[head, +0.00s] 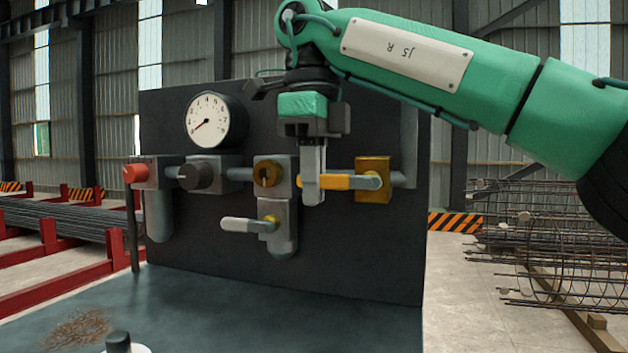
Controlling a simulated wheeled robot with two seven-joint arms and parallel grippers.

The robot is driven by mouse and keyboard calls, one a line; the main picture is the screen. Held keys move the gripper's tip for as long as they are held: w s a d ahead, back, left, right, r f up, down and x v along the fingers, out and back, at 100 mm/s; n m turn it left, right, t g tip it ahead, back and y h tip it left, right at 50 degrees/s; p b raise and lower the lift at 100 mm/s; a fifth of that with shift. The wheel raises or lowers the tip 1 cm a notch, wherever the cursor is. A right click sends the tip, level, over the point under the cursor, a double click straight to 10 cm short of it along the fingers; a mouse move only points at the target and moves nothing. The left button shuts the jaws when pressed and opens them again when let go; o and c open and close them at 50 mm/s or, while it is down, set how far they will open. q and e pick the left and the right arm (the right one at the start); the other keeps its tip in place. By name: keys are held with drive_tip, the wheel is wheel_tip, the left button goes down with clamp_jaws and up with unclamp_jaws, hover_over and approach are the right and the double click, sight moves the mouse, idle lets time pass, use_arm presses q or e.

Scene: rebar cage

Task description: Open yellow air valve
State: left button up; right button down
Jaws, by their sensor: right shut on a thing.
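The yellow air valve has a brass-yellow block (373,168) at the right end of the pipe row on a dark panel. Its yellow lever (337,182) reaches left from a grey pivot on the block and lies about level, in line with the pipe. My right gripper (313,190) comes down from above, fingers pointing down, shut on the lever near its left end. The fingers cover part of the lever there. My left gripper is not in view.
A round gauge (214,121), red knob (135,173), black knob (196,176), brass fitting (268,175) and white-handled lower valve (243,225) share the panel (340,265). The bench top (270,316) below is mostly clear. Rebar cages (560,255) stand at right.

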drive_tip(key=c, duration=1.5)
unclamp_jaws()
drive_tip(key=shift+f, duration=0.1)
drive_tip(key=shift+c, duration=0.2)
drive_tip(key=shift+a, duration=0.1)
drive_tip(key=shift+r+y, duration=0.2)
drive_tip(key=shift+y, duration=0.1)
